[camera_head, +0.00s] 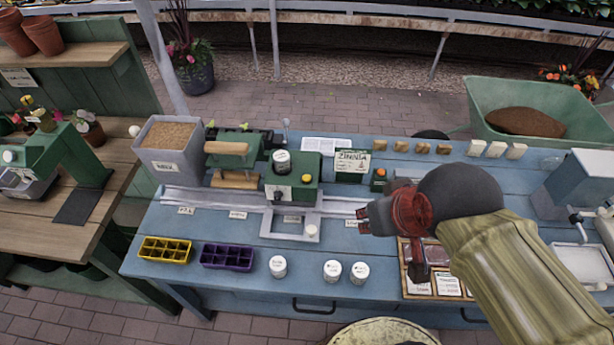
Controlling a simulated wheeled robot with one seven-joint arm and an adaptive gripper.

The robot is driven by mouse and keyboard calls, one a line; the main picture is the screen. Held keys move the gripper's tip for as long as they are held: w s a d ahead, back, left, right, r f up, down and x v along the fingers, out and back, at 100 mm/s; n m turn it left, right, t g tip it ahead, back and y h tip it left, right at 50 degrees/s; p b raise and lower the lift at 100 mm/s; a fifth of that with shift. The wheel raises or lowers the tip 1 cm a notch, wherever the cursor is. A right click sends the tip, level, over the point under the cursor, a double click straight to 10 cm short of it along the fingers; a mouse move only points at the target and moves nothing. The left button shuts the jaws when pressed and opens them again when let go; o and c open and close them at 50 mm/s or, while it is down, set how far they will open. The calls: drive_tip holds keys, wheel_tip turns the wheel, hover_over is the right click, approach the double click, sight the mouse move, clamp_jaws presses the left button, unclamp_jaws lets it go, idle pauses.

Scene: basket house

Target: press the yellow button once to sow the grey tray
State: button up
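A green seeding machine (292,190) stands over a pale grey rail on the blue table. A small yellow-orange button or knob (306,178) is on its front right. A small green box (379,183) to its right has an orange top. I cannot make out a grey seed tray; a yellow tray (165,251) and a purple tray (227,257) sit at the table's front left. My gripper (366,216), dark with a red part, points left above the rail's right end, right of the machine and apart from the button. Its finger gap is not clear.
A grey soil bin (166,152) stands at the back left. Several white-lidded jars (332,271) stand along the front. A "Zinnia" card (353,163) stands behind the rail. A grey machine (577,187) is at the right. A framed card box (436,280) lies below my arm.

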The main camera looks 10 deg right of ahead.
clamp_jaws()
drive_tip(key=shift+r, duration=0.1)
idle(1.2)
